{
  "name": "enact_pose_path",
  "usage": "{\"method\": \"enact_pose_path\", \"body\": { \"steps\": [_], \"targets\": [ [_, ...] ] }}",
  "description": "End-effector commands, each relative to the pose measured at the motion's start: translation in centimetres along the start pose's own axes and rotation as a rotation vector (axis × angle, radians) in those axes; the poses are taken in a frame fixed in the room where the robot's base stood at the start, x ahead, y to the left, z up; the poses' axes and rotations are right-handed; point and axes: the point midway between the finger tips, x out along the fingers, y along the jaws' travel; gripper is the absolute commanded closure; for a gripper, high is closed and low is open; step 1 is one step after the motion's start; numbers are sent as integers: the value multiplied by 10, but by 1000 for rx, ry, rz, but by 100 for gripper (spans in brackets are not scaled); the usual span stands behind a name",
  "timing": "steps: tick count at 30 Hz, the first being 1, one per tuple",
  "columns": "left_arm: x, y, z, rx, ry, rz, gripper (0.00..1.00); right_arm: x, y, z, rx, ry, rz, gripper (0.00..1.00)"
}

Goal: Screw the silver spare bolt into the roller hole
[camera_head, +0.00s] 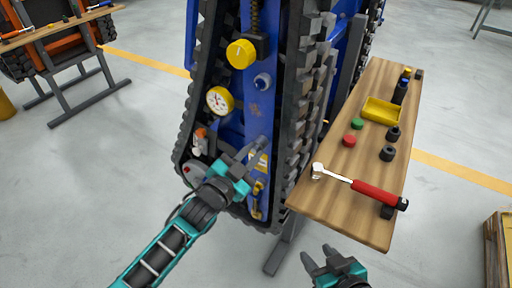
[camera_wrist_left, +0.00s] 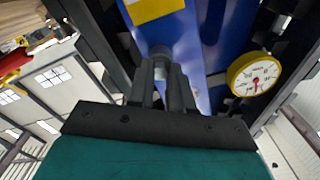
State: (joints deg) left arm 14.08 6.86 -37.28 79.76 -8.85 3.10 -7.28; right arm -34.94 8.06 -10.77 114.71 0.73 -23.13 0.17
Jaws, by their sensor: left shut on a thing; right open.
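My left gripper (camera_head: 252,151) is shut at the blue side plate (camera_head: 229,131) of the tracked carrier. In the left wrist view its fingertips (camera_wrist_left: 163,68) close around a small grey, silvery piece, apparently the silver bolt (camera_wrist_left: 160,52), which points at the blue plate. In the head view the fingers mostly hide the bolt and the roller hole, so I cannot tell how deep it sits. A bolt-like round fitting (camera_head: 262,81) sits higher on the plate. My right gripper (camera_head: 328,260) is open and empty below the bench's front end.
The wooden bench (camera_head: 335,195) at right holds a red-handled wrench (camera_head: 360,186), a yellow tray (camera_head: 381,111), black sockets (camera_head: 387,153), and red and green caps (camera_head: 349,140). A gauge (camera_head: 219,100) and yellow knob (camera_head: 241,54) are above my left gripper. Black track (camera_head: 300,130) borders the plate.

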Motion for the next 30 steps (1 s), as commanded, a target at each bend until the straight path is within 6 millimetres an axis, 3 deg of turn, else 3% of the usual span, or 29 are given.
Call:
{"method": "enact_pose_path", "body": {
  "steps": [11, 14, 22, 25, 30],
  "targets": [
    [0, 0, 0, 17, 0, 0, 100, 0, 0, 0, -1, 0, 0, 51],
    [0, 0, 0, 147, 0, -1, 100, 1, 1, 2, -3, -1, 0, 51],
    [0, 0, 2, 739, 0, -1, 100, 7, 2, 11, -10, -2, 0, 51],
    [0, 0, 0, 839, 1, -1, 100, 7, 2, 12, -11, -2, 0, 51],
    [0, -1, 0, 857, 0, -1, 100, 7, 2, 12, -11, -2, 0, 51]
  ]
}}
